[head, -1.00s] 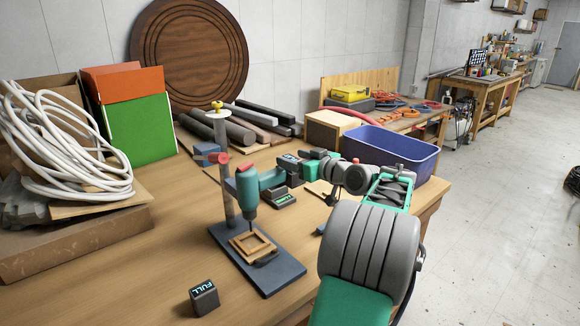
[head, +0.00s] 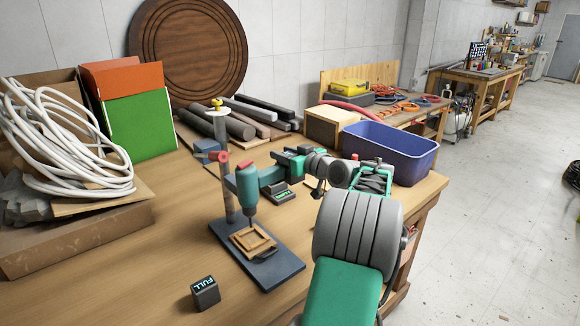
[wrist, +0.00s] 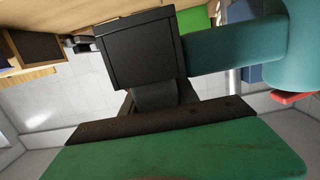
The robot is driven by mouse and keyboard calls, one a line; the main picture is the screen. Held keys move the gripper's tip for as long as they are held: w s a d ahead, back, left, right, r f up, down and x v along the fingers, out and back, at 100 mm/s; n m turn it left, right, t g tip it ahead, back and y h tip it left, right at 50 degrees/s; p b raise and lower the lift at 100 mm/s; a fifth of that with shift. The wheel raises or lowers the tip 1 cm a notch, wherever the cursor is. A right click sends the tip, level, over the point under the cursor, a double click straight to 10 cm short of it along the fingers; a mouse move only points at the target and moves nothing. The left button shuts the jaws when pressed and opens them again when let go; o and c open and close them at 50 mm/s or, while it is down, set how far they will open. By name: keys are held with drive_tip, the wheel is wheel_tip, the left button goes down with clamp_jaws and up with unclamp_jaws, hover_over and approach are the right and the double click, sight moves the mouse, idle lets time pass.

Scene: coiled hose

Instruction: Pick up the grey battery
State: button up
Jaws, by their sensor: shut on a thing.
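My gripper (head: 284,158) is behind and right of the teal drill on its stand, above the table. In the wrist view it is shut on a dark grey box (wrist: 140,50), which looks like the grey battery. In the head view the held box is small and hard to make out. A dark grey block marked FULL (head: 205,293) stands on the table near the front.
The teal drill (head: 246,187) stands close to my gripper, also large at right in the wrist view (wrist: 230,48). A dark device with a green display (head: 282,195) lies below. A blue bin (head: 390,155) stands right. A hose coil (head: 60,135) lies left. Front-left table is clear.

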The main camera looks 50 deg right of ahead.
clamp_jaws()
